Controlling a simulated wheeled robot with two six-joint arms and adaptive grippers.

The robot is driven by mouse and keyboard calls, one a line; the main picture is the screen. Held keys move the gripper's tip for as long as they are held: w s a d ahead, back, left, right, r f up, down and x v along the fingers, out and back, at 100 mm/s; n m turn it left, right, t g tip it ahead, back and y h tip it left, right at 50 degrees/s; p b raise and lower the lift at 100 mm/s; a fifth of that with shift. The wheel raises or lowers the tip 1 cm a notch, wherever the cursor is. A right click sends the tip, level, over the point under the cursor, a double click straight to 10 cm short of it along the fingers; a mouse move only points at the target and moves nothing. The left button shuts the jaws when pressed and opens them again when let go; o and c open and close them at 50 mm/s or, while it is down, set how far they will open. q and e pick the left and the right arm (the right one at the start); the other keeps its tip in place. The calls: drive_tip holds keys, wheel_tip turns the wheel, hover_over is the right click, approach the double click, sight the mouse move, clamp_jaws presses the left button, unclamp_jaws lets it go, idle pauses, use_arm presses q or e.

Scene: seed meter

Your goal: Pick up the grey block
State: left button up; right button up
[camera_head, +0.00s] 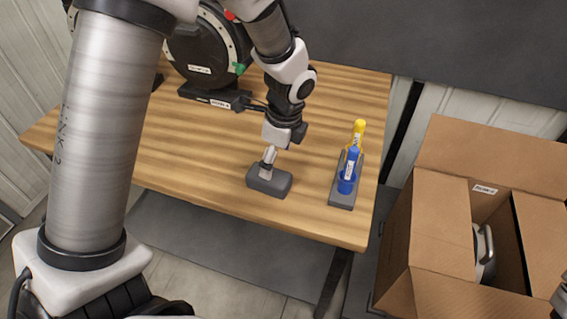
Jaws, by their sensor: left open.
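The grey block (269,186) is dark with rounded edges and sits on the wooden table (215,150) near its front edge. My left gripper (267,168) points down at the block from above. Its fingers are open and overlap the block's top in this view. I cannot tell whether they touch it. The fingers and wrist hide part of the block's top and back. My right gripper does not show clearly.
A grey holder (342,195) with a blue and a yellow marker-like item stands right of the block. A large dark round device (205,50) stands at the back left. An open cardboard box (437,225) is right of the table. The left front tabletop is clear.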

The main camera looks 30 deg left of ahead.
use_arm(q)
drive_tip(key=s, duration=0.1)
drive_tip(key=f, duration=0.1)
drive_tip(key=s, duration=0.1)
drive_tip(key=shift+s+a+f, duration=0.2)
drive_tip(key=shift+s+f, duration=0.05)
drive_tip(key=shift+s, duration=0.05)
drive_tip(key=f, duration=0.1)
drive_tip(key=w+f, duration=0.1)
drive_tip(key=f, duration=0.3)
drive_tip(key=shift+w+a, duration=0.3)
drive_tip(key=shift+a, duration=0.05)
drive_tip(key=shift+s+r, duration=0.2)
drive_tip(key=shift+s, duration=0.15)
drive_tip(key=shift+c, duration=0.3)
drive_tip(key=shift+s, duration=0.1)
drive_tip(key=c, duration=0.8)
